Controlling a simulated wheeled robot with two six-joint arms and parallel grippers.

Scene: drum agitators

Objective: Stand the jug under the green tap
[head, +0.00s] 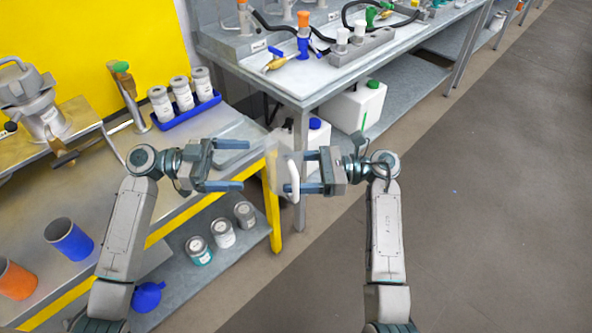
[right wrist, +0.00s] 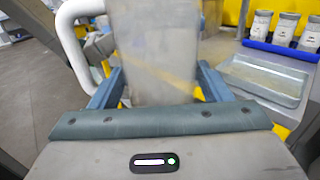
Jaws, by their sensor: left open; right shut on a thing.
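The jug (head: 275,165) is translucent with a white handle (head: 293,178), and it is in the air off the right end of the left bench. My right gripper (head: 298,172) is shut on it. In the right wrist view the jug body (right wrist: 155,55) is between the fingers, with the handle on the left. My left gripper (head: 243,166) is open and empty, just left of the jug. A post with a green top (head: 121,67) stands on the left bench. Another green fitting (head: 371,16) is on the back bench. I cannot tell which is the green tap.
A blue tray (head: 188,116) holds white containers beside the green-topped post. Blue (head: 69,239) and orange (head: 17,279) cups are at the left bench's front. The back bench (head: 290,85) carries hoses and an orange-topped fitting (head: 304,20). Several cans are on the lower shelf. The floor at right is clear.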

